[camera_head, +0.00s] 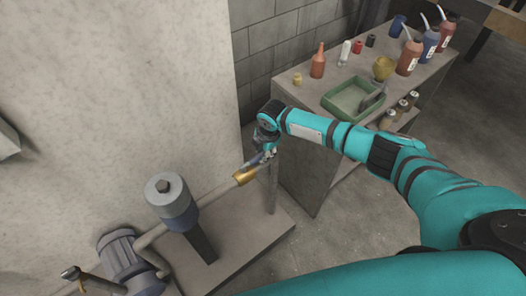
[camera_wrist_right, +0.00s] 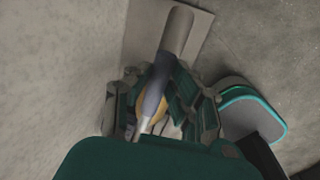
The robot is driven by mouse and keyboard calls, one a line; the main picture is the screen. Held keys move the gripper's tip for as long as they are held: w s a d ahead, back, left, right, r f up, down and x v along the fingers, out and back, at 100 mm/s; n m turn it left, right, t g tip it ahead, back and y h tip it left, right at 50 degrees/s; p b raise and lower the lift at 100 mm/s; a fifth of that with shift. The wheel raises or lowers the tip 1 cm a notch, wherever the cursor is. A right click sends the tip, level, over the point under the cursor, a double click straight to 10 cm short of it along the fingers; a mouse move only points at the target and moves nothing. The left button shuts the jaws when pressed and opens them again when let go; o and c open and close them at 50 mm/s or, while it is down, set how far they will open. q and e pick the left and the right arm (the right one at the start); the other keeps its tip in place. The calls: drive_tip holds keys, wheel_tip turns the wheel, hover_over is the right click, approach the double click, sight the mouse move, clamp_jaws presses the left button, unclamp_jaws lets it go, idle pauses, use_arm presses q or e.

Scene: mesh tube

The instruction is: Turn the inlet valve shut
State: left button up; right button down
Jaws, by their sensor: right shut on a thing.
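A brass valve (camera_head: 244,177) sits on the grey pipe to the right of the pump, in front of the wall. Its blue-grey handle (camera_head: 256,161) reaches up to my right gripper (camera_head: 268,151). In the right wrist view the handle (camera_wrist_right: 153,97) runs between the fingers of my right gripper (camera_wrist_right: 160,100), which is shut on it, with the brass body (camera_wrist_right: 148,107) partly hidden behind. A second lever (camera_head: 71,272) with some brass shows at the lower left; I cannot tell from labels which valve is the inlet. My left gripper is out of view.
A pump motor (camera_head: 122,262) and a grey cylinder housing (camera_head: 172,205) stand on the plinth at left. A workbench (camera_head: 308,150) on the right holds a green tray (camera_head: 333,100), bottles and small jars. The concrete wall (camera_head: 110,110) is close behind the pipe.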

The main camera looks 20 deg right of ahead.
drive_tip(key=shift+s+d+r+m+p, duration=0.1)
drive_tip(key=shift+s+r+m+p, duration=0.1)
drive_tip(key=shift+s+m+p, duration=0.45)
drive_tip(key=s+a+m+h+p, duration=0.1)
drive_tip(key=s+a+m+p, duration=0.1)
drive_tip(key=s+m+p, duration=0.2)
drive_tip(key=s+a+m+g+h+p, duration=0.1)
drive_tip(key=s+a+m+p, duration=0.2)
drive_tip(key=m+p, duration=0.5)
drive_tip(key=shift+s+a+f+m+h+p, duration=0.3)
drive_tip(key=shift+s+m, duration=0.5)
drive_tip(key=shift+m, duration=1.55)
drive_tip(key=shift+r, duration=0.1)
drive_tip(key=c, duration=1.2)
unclamp_jaws()
drive_tip(key=shift+o, duration=0.2)
